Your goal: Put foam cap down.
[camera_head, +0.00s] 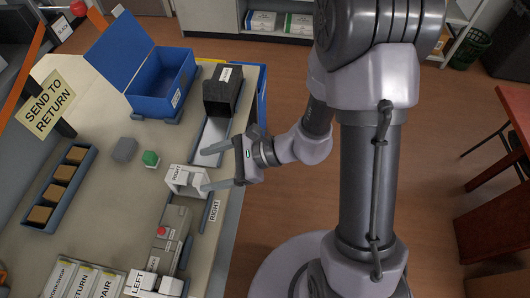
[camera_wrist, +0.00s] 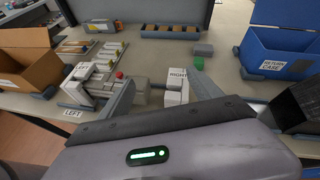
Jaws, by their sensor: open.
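A white foam cap marked RIGHT (camera_head: 187,181) stands on the bench at the end of a grey fixture. It also shows in the wrist view (camera_wrist: 177,87), between my two spread fingers. My gripper (camera_head: 204,169) is open, its fingertips at the cap's near side. I cannot tell whether a finger touches it. A second white foam cap, marked LEFT (camera_head: 146,284), sits at the fixture's other end; it also shows in the wrist view (camera_wrist: 82,75).
A blue open-lidded return case (camera_head: 160,88) and a dark box (camera_head: 222,91) stand at the back. A green block (camera_head: 150,158), a grey block (camera_head: 124,149) and a tray of brown blocks (camera_head: 40,213) lie left. A red button (camera_head: 161,231) is on the fixture. A cardboard box (camera_wrist: 30,60) stands far left.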

